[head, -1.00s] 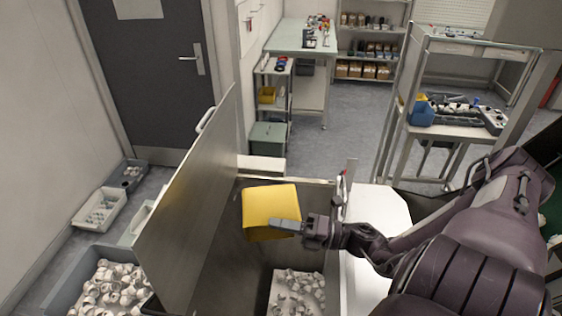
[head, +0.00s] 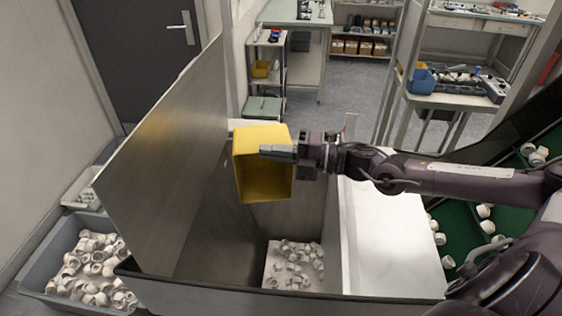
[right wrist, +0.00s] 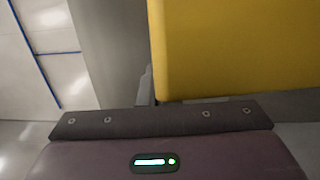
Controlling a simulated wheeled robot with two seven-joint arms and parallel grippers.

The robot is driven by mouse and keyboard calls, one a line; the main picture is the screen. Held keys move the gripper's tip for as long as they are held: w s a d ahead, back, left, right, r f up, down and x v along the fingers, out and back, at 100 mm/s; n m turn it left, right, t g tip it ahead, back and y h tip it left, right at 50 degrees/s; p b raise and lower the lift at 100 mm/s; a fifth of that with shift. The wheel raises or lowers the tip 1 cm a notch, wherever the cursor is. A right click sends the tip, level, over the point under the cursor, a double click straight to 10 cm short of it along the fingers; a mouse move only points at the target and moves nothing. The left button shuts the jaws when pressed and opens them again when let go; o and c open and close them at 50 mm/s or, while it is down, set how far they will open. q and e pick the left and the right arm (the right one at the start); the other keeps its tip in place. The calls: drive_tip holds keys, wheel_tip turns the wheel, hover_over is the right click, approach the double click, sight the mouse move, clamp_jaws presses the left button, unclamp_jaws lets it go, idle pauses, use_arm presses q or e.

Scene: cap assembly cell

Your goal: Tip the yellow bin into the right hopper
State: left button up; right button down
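The yellow bin (head: 264,185) is in the air over the metal hopper (head: 222,220). It is tipped, its open side turned toward the head camera, and I see no parts inside it. My right gripper (head: 280,153) comes in from the right and is shut on the bin's right side wall. In the right wrist view the bin (right wrist: 235,50) fills the upper right, close to the gripper. White caps (head: 293,266) lie on the hopper floor below and nearer than the bin. My left gripper is not in view.
A tall metal plate (head: 165,165) stands along the hopper's left side. A grey crate of white caps (head: 40,272) is at the lower left. A white surface (head: 390,240) and a green belt with loose caps (head: 470,225) lie to the right.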

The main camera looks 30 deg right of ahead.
drive_tip(key=w+d+r+m+g+h+p, duration=0.1)
drive_tip(key=w+d+r+m+g+p, duration=0.2)
drive_tip(key=w+m, duration=0.6)
drive_tip(key=w+d+f+m+g+b, duration=0.3)
drive_tip(key=w+f+m+b, duration=0.3)
drive_tip(key=w+b, duration=0.3)
drive_tip(key=shift+w+d+f+y+b, duration=0.25)
drive_tip(key=shift+d+b, duration=0.5)
drive_tip(key=shift+b, duration=1.3)
drive_tip(key=shift+s, duration=0.1)
